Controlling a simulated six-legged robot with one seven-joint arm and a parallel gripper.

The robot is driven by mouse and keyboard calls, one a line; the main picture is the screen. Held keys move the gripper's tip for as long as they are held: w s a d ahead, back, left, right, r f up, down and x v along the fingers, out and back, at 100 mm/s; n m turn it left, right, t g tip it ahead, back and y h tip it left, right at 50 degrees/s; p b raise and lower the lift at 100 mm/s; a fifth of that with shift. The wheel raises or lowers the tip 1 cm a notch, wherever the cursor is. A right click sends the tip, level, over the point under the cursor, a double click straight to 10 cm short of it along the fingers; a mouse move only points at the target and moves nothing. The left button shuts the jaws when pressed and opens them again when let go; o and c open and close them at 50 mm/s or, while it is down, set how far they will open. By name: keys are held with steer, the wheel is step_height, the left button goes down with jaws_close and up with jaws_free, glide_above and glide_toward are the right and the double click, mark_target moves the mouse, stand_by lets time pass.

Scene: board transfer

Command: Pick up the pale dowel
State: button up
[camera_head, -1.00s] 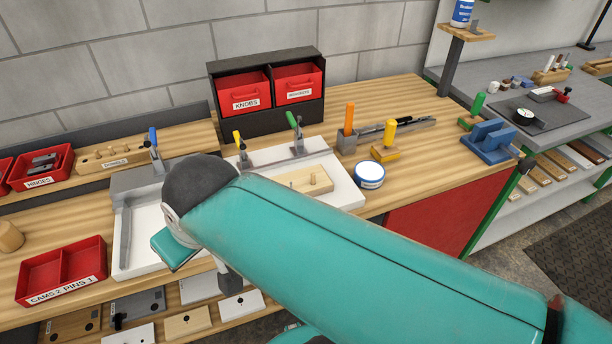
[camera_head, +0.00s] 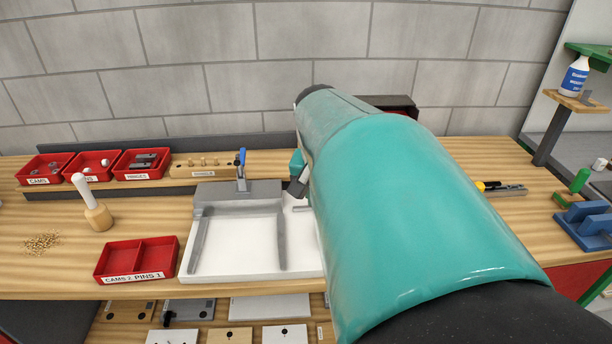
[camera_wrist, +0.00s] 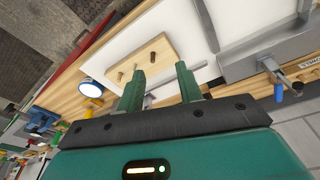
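In the head view, a wooden rack (camera_head: 201,171) with several short pale pegs (camera_head: 204,161) stands at the back of the bench; I cannot tell which is the pale dowel. The board shows beyond the fingertips. In the head view my arm hides the gripper's fingers and that board.
A white tray with grey edges (camera_head: 236,262) sits left of my arm, a blue-handled clamp (camera_head: 241,172) behind it. A divided red bin (camera_head: 158,246) is at its left. Several red bins stand at the back left.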

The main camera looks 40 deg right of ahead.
steer(key=s+d+f+m+g+y, duration=0.1)
steer(key=s+d+m, duration=0.15)
steer(key=d, duration=0.65)
steer(key=s+d+f+m+y, duration=0.1)
steer(key=d+m, duration=0.3)
steer(key=d, duration=0.5)
step_height(320, 180, down, 13)
steer(key=shift+s+f, duration=0.1)
steer(key=shift+s, duration=0.05)
jaws_close()
